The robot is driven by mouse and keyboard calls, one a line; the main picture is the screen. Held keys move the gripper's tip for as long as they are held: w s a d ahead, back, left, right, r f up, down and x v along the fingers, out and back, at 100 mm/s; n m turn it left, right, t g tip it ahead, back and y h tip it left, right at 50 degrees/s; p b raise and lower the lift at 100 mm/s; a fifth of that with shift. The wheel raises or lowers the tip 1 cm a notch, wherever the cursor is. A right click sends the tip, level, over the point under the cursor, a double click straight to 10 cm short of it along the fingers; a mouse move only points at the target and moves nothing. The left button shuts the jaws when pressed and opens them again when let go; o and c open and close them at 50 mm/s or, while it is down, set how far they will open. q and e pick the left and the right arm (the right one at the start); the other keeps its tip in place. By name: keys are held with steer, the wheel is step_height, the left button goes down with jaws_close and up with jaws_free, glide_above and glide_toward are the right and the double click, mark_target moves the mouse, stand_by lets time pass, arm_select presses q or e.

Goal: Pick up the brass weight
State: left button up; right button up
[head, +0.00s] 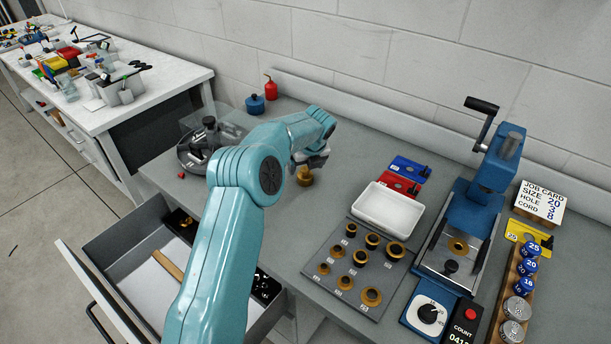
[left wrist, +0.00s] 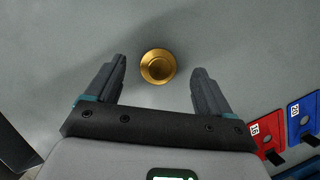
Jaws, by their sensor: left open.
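The brass weight (head: 305,176) stands on the grey bench in the head view, just beneath my left gripper (head: 308,162). In the left wrist view the weight (left wrist: 158,66) is a round gold piece seen from above. It lies between and slightly beyond the two dark fingertips of my left gripper (left wrist: 158,78), with clear space on both sides. The left gripper is open and empty. I cannot tell the exact height of the fingers above the bench. My right gripper is in neither view.
To the right are a white tray (head: 387,211), red and blue plates (head: 400,183), a board of brass rings (head: 340,285) and a blue press (head: 480,200). A round dark holder (head: 200,152) stands left. An open drawer (head: 120,255) juts out at the front.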

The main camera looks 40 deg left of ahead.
mark_target(305, 168)
arm_select(q)
steer(key=p+x, duration=0.1)
steer(key=x, duration=0.4)
steer(key=shift+s+d+r, duration=0.1)
steer(key=shift+s+r, duration=0.05)
steer(key=c, duration=1.3)
steer(key=shift+c, duration=1.1)
steer(key=shift+r, duration=0.1)
